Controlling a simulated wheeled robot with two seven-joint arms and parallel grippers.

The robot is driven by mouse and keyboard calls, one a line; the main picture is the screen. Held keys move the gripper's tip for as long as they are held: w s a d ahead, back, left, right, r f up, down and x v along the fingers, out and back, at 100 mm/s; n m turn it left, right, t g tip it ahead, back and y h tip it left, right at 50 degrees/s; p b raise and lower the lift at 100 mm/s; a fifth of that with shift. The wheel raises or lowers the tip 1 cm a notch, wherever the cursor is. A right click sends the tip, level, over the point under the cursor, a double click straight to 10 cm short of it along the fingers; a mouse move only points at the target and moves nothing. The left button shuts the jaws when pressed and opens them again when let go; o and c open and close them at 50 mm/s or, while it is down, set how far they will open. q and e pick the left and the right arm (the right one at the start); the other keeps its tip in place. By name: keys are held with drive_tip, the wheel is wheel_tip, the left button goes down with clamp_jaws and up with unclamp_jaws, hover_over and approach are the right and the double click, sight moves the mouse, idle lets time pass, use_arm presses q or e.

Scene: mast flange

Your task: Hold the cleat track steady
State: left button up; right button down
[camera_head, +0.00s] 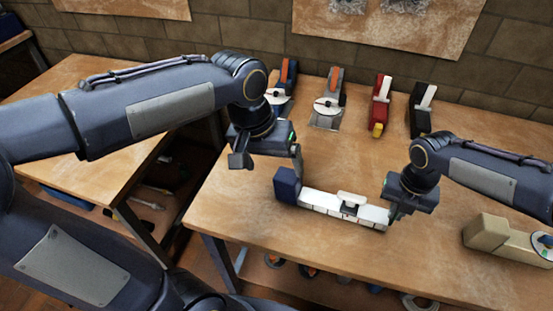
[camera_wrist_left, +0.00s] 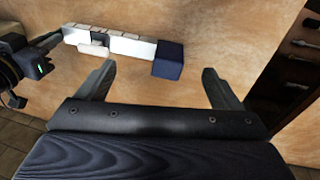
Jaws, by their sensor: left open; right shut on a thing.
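The cleat track (camera_head: 319,200) is a white segmented bar near the front of the wooden table, with a small white cleat-like piece (camera_head: 352,198) on it. A dark blue block (camera_head: 287,185) sits at its left end; the block also shows in the left wrist view (camera_wrist_left: 168,60). My right gripper (camera_head: 392,207) is shut on the right end of the track. My left gripper (camera_head: 268,163) is open and empty, behind and a little above the blue block. In the left wrist view the block lies beyond the open fingers (camera_wrist_left: 158,85), apart from them.
Several tools stand at the back of the table, among them a red one (camera_head: 380,104) and a black one (camera_head: 420,114). A beige device (camera_head: 498,236) is at the right. The tabletop (camera_head: 330,155) between the track and the back tools is clear.

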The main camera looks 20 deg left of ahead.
use_arm(q)
drive_tip(key=shift+s+a+r, duration=0.1)
drive_tip(key=shift+s, duration=0.25)
drive_tip(key=c, duration=0.7)
drive_tip(key=shift+w+m, duration=0.2)
drive_tip(key=shift+m, duration=0.2)
drive_tip(key=shift+c, duration=1.4)
drive_tip(key=w+d+m, duration=0.1)
drive_tip(key=m, duration=0.1)
drive_tip(key=w+d+m, duration=0.2)
drive_tip(key=m, duration=0.1)
drive_tip(key=w+d+m, duration=0.1)
drive_tip(key=d+m, duration=0.1)
drive_tip(key=m, duration=0.1)
drive_tip(key=shift+w+d+g+h, duration=0.1)
drive_tip(key=shift+w+g+h, duration=0.3)
drive_tip(key=m+g+h, duration=0.1)
drive_tip(key=m+h, duration=0.1)
drive_tip(key=m, duration=0.9)
approach(353, 196)
drive_tip(key=x, duration=0.8)
drive_tip(key=shift+y, duration=0.3)
drive_tip(key=shift+c, duration=0.2)
